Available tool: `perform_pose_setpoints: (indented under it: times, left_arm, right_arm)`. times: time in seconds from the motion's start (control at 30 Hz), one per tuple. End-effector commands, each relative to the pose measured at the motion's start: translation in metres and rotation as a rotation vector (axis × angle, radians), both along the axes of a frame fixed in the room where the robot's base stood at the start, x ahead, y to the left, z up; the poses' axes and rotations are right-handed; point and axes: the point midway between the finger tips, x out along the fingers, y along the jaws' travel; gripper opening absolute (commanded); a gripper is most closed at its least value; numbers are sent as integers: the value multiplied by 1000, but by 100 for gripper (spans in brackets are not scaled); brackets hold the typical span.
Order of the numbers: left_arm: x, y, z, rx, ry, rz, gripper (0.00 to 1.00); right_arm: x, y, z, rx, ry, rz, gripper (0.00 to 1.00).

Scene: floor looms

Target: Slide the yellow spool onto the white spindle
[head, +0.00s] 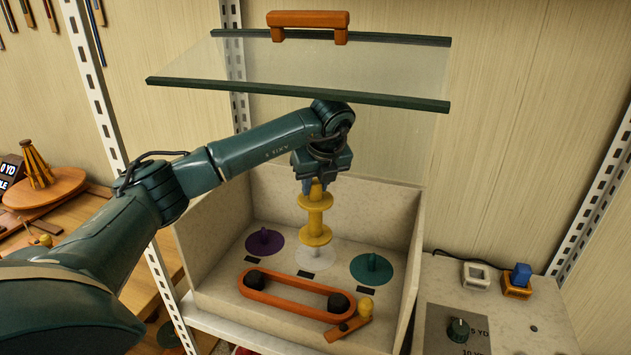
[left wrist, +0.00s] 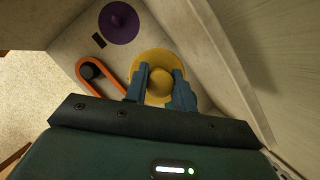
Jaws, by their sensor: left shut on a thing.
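The yellow spool (head: 315,218) hangs upright below my left gripper (head: 314,185) in the head view. The gripper is shut on its top end. In the left wrist view the yellow spool (left wrist: 158,62) shows from above between the two fingers of the left gripper (left wrist: 161,84). The white disc of the white spindle (head: 312,260) lies on the box floor directly below the spool. A pale upright piece shows under the spool; I cannot tell whether the spool is around it or just above it. My right gripper is not in view.
The spindle stands between a purple spindle (head: 265,241) and a green spindle (head: 371,268). An orange belt loop (head: 290,296) on dark rollers lies in front. Pale box walls (head: 402,225) surround these. A raised glass lid (head: 310,68) hangs above the arm.

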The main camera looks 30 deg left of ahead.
Motion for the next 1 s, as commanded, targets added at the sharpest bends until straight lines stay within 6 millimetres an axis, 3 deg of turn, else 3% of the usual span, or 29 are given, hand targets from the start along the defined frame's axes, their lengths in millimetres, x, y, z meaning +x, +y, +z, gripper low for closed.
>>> perform_pose_setpoints:
  times: [1.0]
  left_arm:
    - [0,0,0,0,-1,0,0]
  right_arm:
    - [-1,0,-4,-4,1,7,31]
